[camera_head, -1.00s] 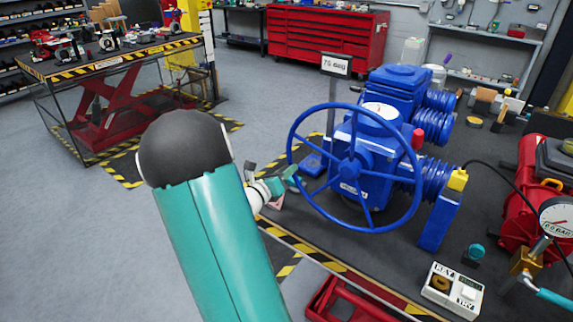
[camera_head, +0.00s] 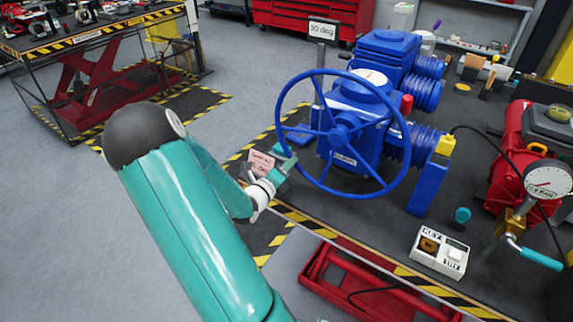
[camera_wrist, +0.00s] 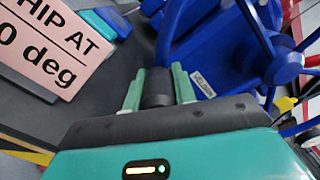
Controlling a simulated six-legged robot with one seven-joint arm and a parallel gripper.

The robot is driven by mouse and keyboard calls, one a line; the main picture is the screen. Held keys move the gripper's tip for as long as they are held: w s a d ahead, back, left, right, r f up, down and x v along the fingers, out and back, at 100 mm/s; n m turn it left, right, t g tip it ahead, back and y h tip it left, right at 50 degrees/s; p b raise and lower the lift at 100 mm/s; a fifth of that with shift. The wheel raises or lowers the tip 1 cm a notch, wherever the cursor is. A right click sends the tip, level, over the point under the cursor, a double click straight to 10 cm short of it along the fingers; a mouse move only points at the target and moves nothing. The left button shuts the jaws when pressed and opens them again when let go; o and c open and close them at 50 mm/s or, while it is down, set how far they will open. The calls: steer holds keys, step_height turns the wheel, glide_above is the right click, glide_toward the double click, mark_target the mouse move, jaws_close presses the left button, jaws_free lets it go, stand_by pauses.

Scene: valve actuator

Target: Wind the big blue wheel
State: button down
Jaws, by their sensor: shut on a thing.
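The big blue wheel (camera_head: 399,165) stands upright with spokes and a hub, on the front of a blue valve actuator (camera_head: 354,160). In the head view my gripper (camera_head: 288,158) is at the wheel's lower left rim. A dark cylinder between the fingers partly hides the contact. A small display sign (camera_head: 322,29) behind the wheel seems to read "90 deg", though its first digit is unclear.
A pink note (camera_wrist: 45,40) beside the wheel reads "HIP AT", then "0 deg", cut off at left. A striped edge (camera_head: 375,262) runs along the front. Grey floor is free at left.

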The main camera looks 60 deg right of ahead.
steer(key=shift+f, duration=0.2)
steer(key=c, duration=1.1)
jaws_free()
steer(key=shift+s, duration=0.1)
steer(key=shift+c, duration=0.2)
steer(key=shift+r, duration=0.1)
steer(key=w+a, duration=0.2)
steer(key=a, duration=1.1)
steer(key=shift+a, duration=0.35)
steer(key=shift+w, duration=0.1)
